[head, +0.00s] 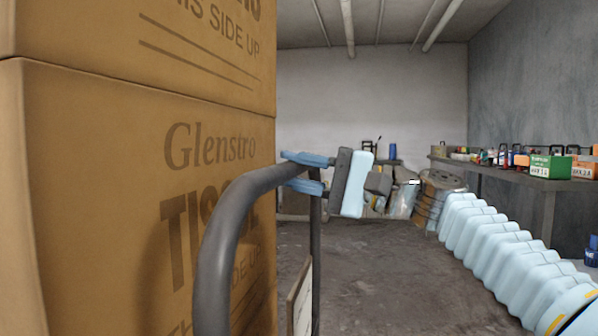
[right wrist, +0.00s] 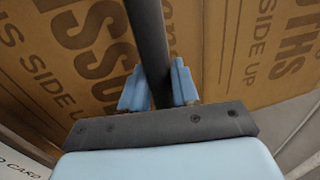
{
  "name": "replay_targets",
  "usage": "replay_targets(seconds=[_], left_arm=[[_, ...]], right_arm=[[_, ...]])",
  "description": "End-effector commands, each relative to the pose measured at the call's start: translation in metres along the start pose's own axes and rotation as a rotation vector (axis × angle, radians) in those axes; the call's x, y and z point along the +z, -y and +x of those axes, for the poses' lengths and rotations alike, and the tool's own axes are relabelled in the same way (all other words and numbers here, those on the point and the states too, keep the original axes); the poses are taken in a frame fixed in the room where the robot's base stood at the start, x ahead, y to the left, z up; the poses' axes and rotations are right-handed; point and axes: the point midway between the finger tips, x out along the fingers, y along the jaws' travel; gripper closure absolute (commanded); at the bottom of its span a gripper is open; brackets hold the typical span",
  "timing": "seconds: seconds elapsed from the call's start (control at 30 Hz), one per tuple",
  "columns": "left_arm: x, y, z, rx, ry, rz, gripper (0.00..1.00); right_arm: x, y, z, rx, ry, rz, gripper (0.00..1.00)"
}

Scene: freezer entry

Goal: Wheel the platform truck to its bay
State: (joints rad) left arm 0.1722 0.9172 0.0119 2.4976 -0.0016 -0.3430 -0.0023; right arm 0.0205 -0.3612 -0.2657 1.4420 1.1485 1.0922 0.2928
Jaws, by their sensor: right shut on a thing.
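The platform truck's dark grey tubular handle (head: 218,245) curves up at the lower centre of the head view. My right gripper (head: 290,170) is shut on the top of this handle; its blue fingers lie on either side of the tube. In the right wrist view the handle bar (right wrist: 148,40) runs between the fingers of the right gripper (right wrist: 160,84). Tall brown cartons (head: 100,200) are stacked just beyond the handle and fill the left of the head view. The truck's deck and wheels are hidden, and no bay marking shows. My left gripper is not in view.
A shelf (head: 500,170) with small boxes, one a green carton (head: 549,167), runs along the right wall. Bare grey floor (head: 370,270) lies open in the middle. The cartons block the view left.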

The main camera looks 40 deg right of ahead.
Motion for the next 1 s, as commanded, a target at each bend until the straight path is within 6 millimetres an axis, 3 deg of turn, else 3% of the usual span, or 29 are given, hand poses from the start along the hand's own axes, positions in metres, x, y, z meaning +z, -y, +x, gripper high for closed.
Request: replay_targets(seconds=[0.03,0.1,0.13,0.3,0.53,0.67,1.0], left_arm=[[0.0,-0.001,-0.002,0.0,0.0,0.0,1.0],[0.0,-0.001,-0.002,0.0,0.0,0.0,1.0],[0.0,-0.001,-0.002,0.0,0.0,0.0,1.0],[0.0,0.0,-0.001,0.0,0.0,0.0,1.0],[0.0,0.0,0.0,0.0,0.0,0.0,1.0],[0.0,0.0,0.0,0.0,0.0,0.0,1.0],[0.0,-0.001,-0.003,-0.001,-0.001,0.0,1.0]], right_arm=[[0.002,0.011,-0.003,-0.024,-0.004,-0.005,1.0],[0.002,0.011,-0.003,-0.024,-0.005,-0.005,1.0],[0.002,0.011,-0.003,-0.024,-0.005,-0.005,0.67],[0.001,0.009,-0.004,-0.021,-0.005,-0.005,0.45],[0.001,0.006,-0.005,-0.016,-0.005,-0.004,0.45],[0.001,0.006,-0.018,-0.015,-0.004,-0.004,0.45],[0.001,0.007,-0.098,-0.018,-0.005,-0.005,0.45]])
